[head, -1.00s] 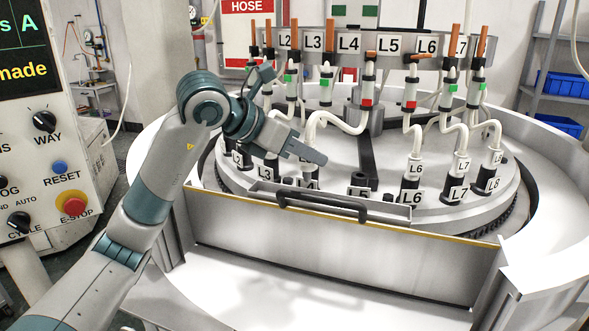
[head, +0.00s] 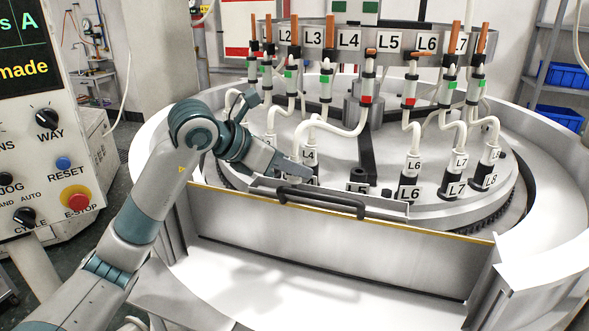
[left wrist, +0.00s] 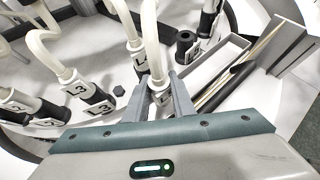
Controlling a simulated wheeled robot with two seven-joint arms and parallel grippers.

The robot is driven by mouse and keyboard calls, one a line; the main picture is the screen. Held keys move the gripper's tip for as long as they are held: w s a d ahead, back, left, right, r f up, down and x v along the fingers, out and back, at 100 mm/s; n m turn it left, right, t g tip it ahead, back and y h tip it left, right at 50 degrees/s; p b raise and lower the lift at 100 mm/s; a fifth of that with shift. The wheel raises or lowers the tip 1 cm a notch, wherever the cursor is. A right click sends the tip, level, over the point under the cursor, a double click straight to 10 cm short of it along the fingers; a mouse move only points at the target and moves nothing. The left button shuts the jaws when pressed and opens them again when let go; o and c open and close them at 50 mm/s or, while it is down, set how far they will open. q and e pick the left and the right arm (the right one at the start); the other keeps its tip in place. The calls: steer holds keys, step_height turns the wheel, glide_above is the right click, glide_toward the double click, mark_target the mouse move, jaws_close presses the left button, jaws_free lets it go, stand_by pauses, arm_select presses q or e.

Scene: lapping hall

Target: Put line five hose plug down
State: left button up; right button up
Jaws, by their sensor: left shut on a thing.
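My left gripper (head: 306,171) is low over the round plate, just behind the front tray and beside the L4 station. In the left wrist view its fingers (left wrist: 166,88) are shut around a hose plug (left wrist: 158,76) with a white hose rising from it. That plug is mostly hidden by the fingers, and I cannot tell whether it touches the plate. Another plug (left wrist: 140,60) marked L4 stands close to its left. The line five hose (head: 343,131) hangs from the red-tagged L5 valve (head: 368,88) and curves left toward my gripper. The L5 socket (head: 357,175) holds no plug.
Plugs L6 (head: 413,165), L7 (head: 459,163) and L8 (head: 491,158) stand at the right with their hoses. A control panel (head: 45,160) stands at the left.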

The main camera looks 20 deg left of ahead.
arm_select(q)
steer(key=shift+f, duration=0.7)
steer(key=shift+f, duration=0.25)
steer(key=o, duration=0.9)
steer(key=shift+r, duration=0.25)
